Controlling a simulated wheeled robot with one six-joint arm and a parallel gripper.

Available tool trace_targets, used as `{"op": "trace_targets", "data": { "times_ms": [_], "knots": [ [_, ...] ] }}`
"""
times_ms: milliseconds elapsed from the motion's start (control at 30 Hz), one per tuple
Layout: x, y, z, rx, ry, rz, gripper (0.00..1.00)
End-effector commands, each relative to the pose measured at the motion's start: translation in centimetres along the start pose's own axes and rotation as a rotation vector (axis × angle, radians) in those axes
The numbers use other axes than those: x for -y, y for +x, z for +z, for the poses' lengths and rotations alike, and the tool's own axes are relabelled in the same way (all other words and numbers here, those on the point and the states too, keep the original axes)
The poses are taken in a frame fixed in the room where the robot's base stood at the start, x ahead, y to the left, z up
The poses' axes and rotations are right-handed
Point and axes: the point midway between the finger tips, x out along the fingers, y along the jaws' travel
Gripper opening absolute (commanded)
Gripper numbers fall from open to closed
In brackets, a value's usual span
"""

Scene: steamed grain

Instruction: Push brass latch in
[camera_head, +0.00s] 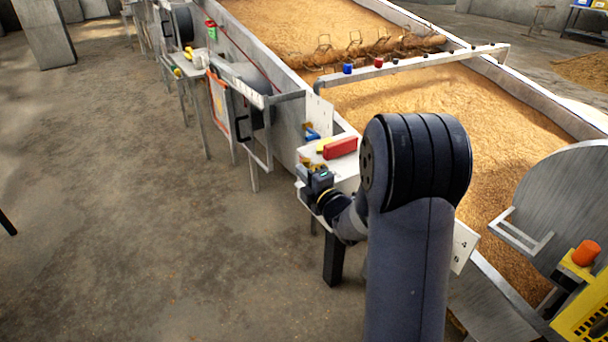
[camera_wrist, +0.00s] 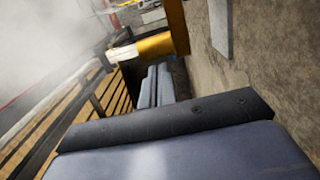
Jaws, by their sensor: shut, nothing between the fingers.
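In the wrist view, a shiny golden piece that looks like the brass latch (camera_wrist: 155,46) lies just beyond my fingertips. It joins an upright golden bar at its right, and a pale bar reaches out from its left end. My gripper (camera_wrist: 158,70) has its two grey fingers side by side, shut and empty. The fingertips appear close below the golden piece; I cannot tell whether they touch it. In the head view my gripper (camera_head: 304,171) is at the left edge of a white side table, near small brass-coloured parts (camera_head: 305,160).
A red block (camera_head: 340,147) and a blue part (camera_head: 312,134) are on the white table, beside the long grain-filled trough (camera_head: 430,110). A metal crossbar (camera_head: 400,66) spans the trough. A round metal lid and a yellow crate (camera_head: 585,318) stand at right. The floor (camera_head: 130,190) at left is clear.

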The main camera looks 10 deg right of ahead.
Motion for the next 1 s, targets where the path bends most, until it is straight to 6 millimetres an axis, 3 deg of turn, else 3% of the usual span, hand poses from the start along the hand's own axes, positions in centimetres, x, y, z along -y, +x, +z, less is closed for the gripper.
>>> {"op": "trace_targets", "data": {
  "times_ms": [367,733,1000],
  "knots": [
    [0.0,0.0,0.4,0.001,0.001,0.001,0.0],
    [0.1,0.4,7.3,0.005,0.0,0.003,0.0],
    [-0.1,0.4,8.6,0.003,0.001,0.001,0.0]
  ]
}}
